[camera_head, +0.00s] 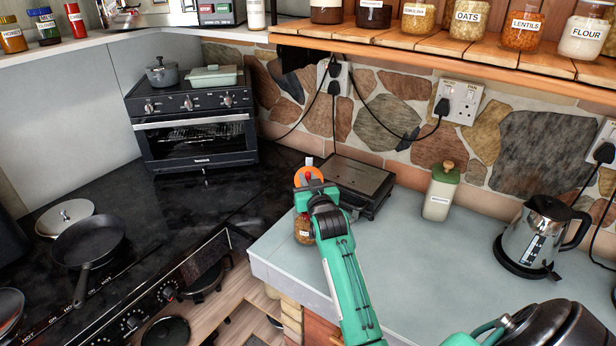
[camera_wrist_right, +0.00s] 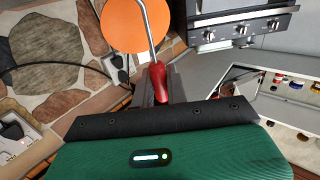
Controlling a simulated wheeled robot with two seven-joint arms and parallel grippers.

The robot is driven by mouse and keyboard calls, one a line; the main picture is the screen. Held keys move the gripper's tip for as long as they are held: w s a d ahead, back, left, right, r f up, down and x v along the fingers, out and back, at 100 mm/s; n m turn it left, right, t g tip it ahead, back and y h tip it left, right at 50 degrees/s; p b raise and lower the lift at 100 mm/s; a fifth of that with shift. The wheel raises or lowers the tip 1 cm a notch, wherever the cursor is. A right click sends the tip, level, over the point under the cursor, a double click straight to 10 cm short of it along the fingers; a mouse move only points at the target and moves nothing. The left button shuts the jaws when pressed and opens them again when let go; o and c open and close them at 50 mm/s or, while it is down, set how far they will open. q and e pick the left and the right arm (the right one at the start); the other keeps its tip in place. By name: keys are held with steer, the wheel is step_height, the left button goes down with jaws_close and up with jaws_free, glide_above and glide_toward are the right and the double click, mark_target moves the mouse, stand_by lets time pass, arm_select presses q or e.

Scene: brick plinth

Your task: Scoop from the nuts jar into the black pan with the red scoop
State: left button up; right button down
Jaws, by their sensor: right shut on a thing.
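My right gripper (camera_head: 311,182) is above the front left part of the grey counter, with its arm reaching in from the bottom. It is shut on the red scoop; the scoop's red handle (camera_wrist_right: 160,83) and bent metal shaft show in the right wrist view. An orange disc (camera_head: 300,176) shows beside the fingers, and behind the shaft in the wrist view; I cannot tell what it belongs to. A jar with brown contents (camera_head: 303,232), probably the nuts jar, stands just below, partly hidden by my gripper. The black pan (camera_head: 92,241) sits on the hob at left. My left gripper is out of view.
A lidded light pan (camera_head: 64,216) stands behind the black pan. A black flat appliance (camera_head: 358,182) is just right of my gripper. A green-white canister (camera_head: 440,192) and a kettle (camera_head: 540,235) stand further right. A toaster oven (camera_head: 194,125) is at the back left.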

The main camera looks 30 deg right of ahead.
steer(key=shift+f+b, duration=1.8)
steer(key=shift+f, duration=1.85)
steer(key=shift+r, duration=0.15)
steer(key=shift+r+p, duration=6.05)
steer(key=shift+r, duration=0.85)
steer(key=shift+a, duration=0.1)
